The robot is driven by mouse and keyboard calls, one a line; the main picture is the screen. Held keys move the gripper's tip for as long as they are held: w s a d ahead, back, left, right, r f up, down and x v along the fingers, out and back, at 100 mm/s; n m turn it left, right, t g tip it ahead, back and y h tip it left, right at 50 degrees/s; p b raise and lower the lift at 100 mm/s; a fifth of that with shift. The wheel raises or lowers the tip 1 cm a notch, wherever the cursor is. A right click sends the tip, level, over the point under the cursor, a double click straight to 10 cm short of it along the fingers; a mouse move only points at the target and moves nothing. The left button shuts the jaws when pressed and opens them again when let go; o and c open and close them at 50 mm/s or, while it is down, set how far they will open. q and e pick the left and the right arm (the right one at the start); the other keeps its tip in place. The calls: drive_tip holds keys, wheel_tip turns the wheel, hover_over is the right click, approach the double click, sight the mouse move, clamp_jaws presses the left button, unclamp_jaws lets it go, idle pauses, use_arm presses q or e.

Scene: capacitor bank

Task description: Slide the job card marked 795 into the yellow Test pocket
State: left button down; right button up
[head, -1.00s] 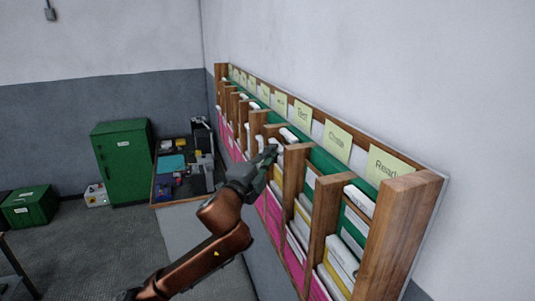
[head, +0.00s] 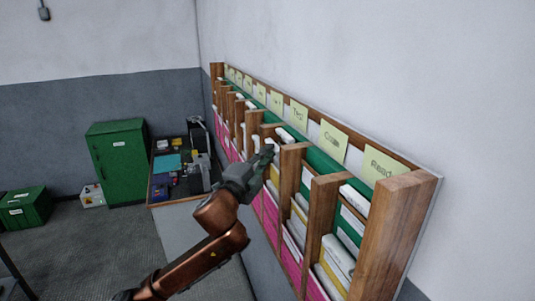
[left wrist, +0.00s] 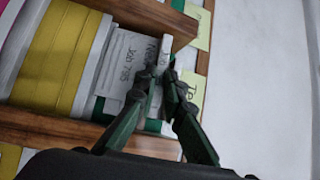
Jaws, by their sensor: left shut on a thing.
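My left gripper (head: 267,152) is at the wall rack, in front of the column under the Test label (head: 298,114). In the left wrist view its fingertips (left wrist: 168,78) are shut at a white job card (left wrist: 128,68), whose face carries printing that seems to read Job 795. The card stands beside a wide yellow pocket (left wrist: 62,55) and a white one, between wooden dividers. The fingers hide part of the card, and I cannot tell how deep it sits. Part of the Test label (left wrist: 190,95) shows behind the fingers. My right gripper is not in view.
The wooden rack (head: 397,222) runs along the wall, with several columns of pink, white, yellow and green pockets. Upright dividers stand close on both sides of my gripper. A cluttered bench (head: 172,200) and a green cabinet (head: 118,160) are at the back left.

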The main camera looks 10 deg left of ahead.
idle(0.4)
use_arm(q)
drive_tip(key=shift+f, duration=0.2)
drive_tip(key=shift+f, duration=0.35)
drive_tip(key=shift+f+b, duration=0.4)
drive_tip(key=shift+f, duration=0.15)
drive_tip(key=shift+r, duration=0.1)
idle(0.3)
drive_tip(key=shift+w+d+m+g+p, duration=0.2)
drive_tip(key=shift+m+g+p, duration=0.2)
drive_tip(key=shift+p, duration=1.25)
drive_tip(key=shift+f, duration=0.2)
drive_tip(key=shift+f+b, duration=0.6)
drive_tip(key=shift+f, duration=0.35)
